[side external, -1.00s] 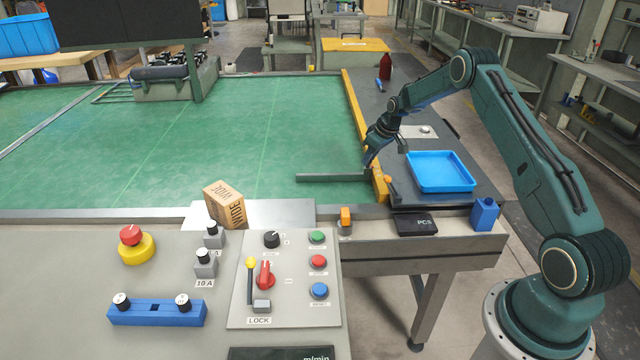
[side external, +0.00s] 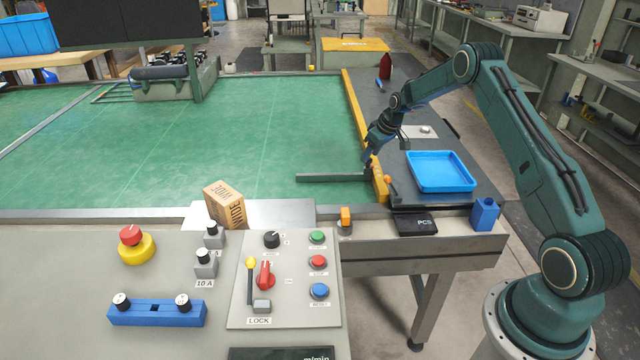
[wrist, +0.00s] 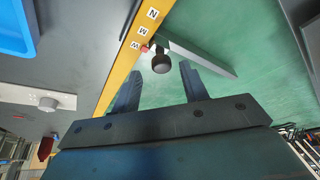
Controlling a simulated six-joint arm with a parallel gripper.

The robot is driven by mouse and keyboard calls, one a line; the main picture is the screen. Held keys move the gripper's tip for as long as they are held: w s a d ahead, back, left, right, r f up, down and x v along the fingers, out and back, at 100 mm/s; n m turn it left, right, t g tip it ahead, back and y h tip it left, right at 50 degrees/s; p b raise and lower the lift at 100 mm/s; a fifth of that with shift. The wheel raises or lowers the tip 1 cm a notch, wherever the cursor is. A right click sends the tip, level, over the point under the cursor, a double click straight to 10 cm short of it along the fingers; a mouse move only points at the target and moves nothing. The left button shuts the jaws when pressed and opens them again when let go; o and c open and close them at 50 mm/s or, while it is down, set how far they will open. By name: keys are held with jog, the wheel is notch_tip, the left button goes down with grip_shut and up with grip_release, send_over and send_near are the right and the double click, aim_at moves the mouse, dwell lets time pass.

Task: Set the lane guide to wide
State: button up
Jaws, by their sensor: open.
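The lane guide is a grey bar (side external: 330,178) lying across the near right part of the green belt. In the wrist view the bar (wrist: 205,60) carries a dark round knob (wrist: 161,62). A yellow rail (wrist: 120,78) beside it bears the letters N, M and W, and a small red mark at the bar's end sits beside the W. My gripper (side external: 368,163) is over the rail end of the bar. In the wrist view my gripper (wrist: 158,78) is open, with the knob showing between and slightly beyond its fingertips. I cannot tell whether the fingers touch it.
The control panel (side external: 285,290) is in front. The belt (side external: 230,130) beyond the bar is clear.

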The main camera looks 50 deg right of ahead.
jog(key=v, duration=1.2)
jog(key=shift+r, duration=0.3)
jog(key=s+a+r, duration=0.6)
jog(key=a+r, duration=0.3)
jog(key=a, duration=0.2)
jog(key=s+a+r, duration=0.6)
jog(key=a+r, duration=0.3)
jog(key=a, duration=0.2)
jog(key=s+a, duration=0.5)
jog(key=s, duration=0.6)
jog(key=s+a+f+t, duration=0.1)
jog(key=s+a, duration=0.4)
jog(key=s, duration=0.5)
jog(key=shift+s+a+f, duration=0.25)
jog(key=shift+s+a, duration=0.05)
jog(key=shift+s, duration=0.1)
